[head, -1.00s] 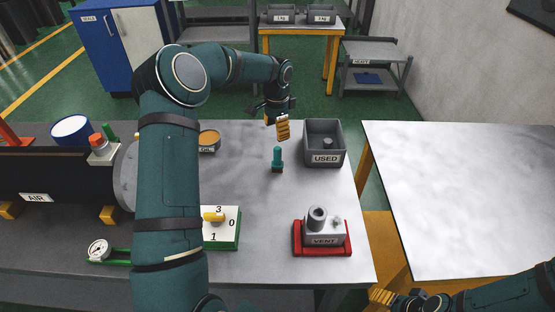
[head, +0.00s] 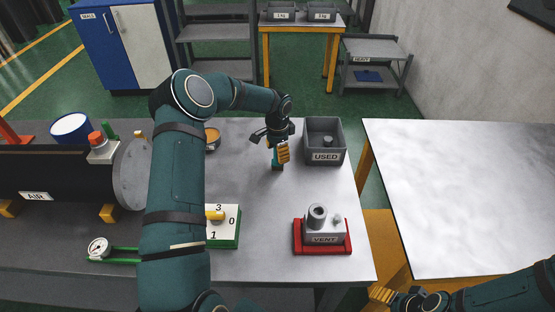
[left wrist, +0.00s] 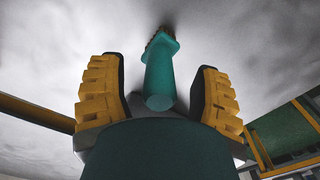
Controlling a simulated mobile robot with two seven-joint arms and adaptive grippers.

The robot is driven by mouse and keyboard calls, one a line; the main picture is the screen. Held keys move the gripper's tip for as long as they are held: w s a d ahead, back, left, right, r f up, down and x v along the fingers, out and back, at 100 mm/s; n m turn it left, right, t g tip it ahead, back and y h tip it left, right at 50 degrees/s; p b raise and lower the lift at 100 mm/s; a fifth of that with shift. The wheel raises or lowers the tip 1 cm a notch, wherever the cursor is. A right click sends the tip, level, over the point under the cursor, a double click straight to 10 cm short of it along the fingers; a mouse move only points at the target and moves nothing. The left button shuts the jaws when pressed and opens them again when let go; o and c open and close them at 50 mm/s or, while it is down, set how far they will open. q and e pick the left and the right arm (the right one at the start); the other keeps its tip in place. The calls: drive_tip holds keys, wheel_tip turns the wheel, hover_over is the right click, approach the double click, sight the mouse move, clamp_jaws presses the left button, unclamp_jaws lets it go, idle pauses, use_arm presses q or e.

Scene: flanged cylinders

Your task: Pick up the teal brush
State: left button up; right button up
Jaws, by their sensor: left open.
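The teal brush (head: 277,166) stands upright on the grey bench, bristles down, mostly hidden by my left gripper in the head view. In the left wrist view the teal brush (left wrist: 160,78) has its handle end between the two yellow fingers, with dark bristles at the far end. My left gripper (head: 279,154) is open around the handle, and gaps show on both sides in the left wrist view (left wrist: 161,95). My right gripper (head: 384,296) is at the lower right of the head view; whether it is open or shut does not show.
A grey USED bin (head: 324,158) stands right of the brush. An orange-topped tin (head: 212,138) is to the left. A VENT block (head: 324,230) on a red base and a numbered dial box (head: 224,228) are nearer. The bench between them is clear.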

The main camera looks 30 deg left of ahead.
use_arm(q)
drive_tip(key=shift+r, duration=0.1)
clamp_jaws()
